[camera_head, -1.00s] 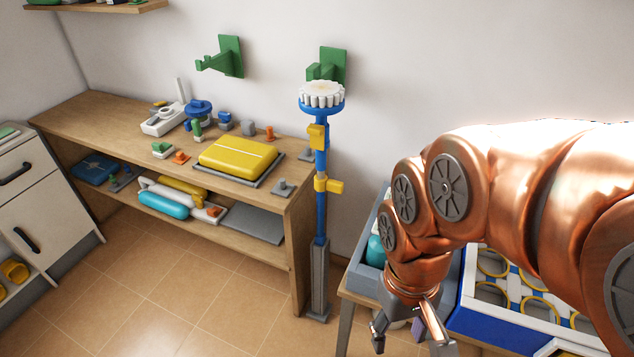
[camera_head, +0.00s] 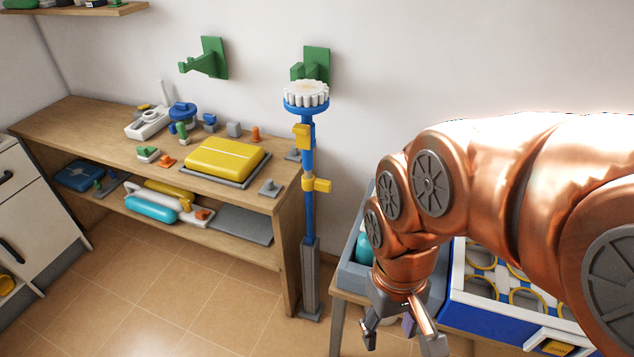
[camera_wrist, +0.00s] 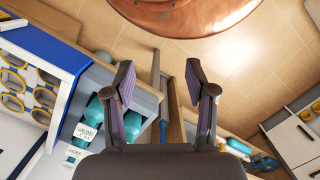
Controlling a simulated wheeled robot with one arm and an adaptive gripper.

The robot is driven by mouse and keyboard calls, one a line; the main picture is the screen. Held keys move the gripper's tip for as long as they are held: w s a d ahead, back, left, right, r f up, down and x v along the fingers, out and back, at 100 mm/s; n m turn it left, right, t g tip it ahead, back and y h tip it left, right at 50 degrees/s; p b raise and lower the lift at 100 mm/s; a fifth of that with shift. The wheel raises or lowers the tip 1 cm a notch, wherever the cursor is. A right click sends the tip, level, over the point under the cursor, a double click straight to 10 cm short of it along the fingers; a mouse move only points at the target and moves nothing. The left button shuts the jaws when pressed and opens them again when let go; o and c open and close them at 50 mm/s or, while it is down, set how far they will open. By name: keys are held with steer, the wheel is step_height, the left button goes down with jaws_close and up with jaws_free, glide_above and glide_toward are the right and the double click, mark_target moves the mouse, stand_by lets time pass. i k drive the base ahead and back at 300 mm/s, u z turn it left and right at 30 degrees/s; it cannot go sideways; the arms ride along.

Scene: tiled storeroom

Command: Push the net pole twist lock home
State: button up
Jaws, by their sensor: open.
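The net pole (camera_head: 308,212) stands upright at the right end of the wooden bench, in the middle of the head view. It is blue, with a grey lower post and base and a white ribbed head on a blue collar. Two yellow fittings are on it: an upper block (camera_head: 302,136) and a lower one with a knob, the apparent twist lock (camera_head: 317,185), sticking out to the right. My gripper (camera_head: 402,343) is open and empty, pointing down, to the right of the pole and lower in the picture. In the wrist view its fingers (camera_wrist: 166,95) are apart with nothing between them.
The wooden bench (camera_head: 80,119) holds a yellow case (camera_head: 224,157) and several small parts. Two green brackets (camera_head: 208,62) are on the wall. A table at the right carries a grey bin (camera_head: 352,275) and a blue-white rack (camera_head: 458,312), close to my gripper. Floor in front is clear.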

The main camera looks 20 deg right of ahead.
mark_target(314, 184)
steer(key=k, duration=1.3)
steer(key=u, duration=0.8)
steer(key=i, duration=0.95)
steer(key=z, duration=0.55)
steer(key=i, duration=0.8)
steer(key=z, duration=0.1)
